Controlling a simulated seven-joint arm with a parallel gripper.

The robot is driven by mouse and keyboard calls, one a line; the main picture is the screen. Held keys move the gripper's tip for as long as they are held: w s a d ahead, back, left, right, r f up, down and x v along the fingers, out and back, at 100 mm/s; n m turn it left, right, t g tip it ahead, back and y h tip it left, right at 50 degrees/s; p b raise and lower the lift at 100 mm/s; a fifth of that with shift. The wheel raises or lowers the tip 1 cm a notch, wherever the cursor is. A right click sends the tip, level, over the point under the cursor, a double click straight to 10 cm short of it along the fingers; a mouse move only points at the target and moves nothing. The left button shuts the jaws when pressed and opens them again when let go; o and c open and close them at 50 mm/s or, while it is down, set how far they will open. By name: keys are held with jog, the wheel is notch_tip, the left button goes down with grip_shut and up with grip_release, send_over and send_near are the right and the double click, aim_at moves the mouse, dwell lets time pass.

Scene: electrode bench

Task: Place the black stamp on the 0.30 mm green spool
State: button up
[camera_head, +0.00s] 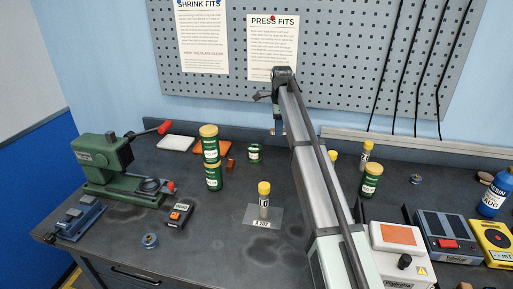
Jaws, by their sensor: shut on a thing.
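My gripper (278,131) hangs down at the end of my raised arm, in front of the pegboard and above the back of the bench. It is small in view. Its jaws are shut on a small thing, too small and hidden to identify. I cannot make out a black stamp elsewhere on the bench. A short green spool-like piece with a white label (254,153) stands on the bench, below and slightly left of my gripper and apart from it. Its label is too small to read, so I cannot confirm 0.30 mm.
Two stacked green jars (211,161) with yellow lids stand left of the short green piece. A yellow-capped vial (264,198) stands on a clear plate. A green hand press (108,165) is at left, boxes (401,250) at right. The front middle is mostly free.

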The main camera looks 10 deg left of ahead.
notch_tip(320, 180, up, 2)
send_over(254, 146)
jog(key=d, duration=0.2)
jog(key=shift+a+r+m, duration=0.55)
jog(key=shift+a+m, duration=0.35)
jog(key=shift+m, duration=0.2)
jog(key=shift+s+f, duration=0.15)
jog(key=shift+f, duration=4.6)
jog(key=shift+f, duration=0.1)
jog(key=o, duration=1)
jog(key=shift+o, duration=0.2)
notch_tip(254, 146, up, 12)
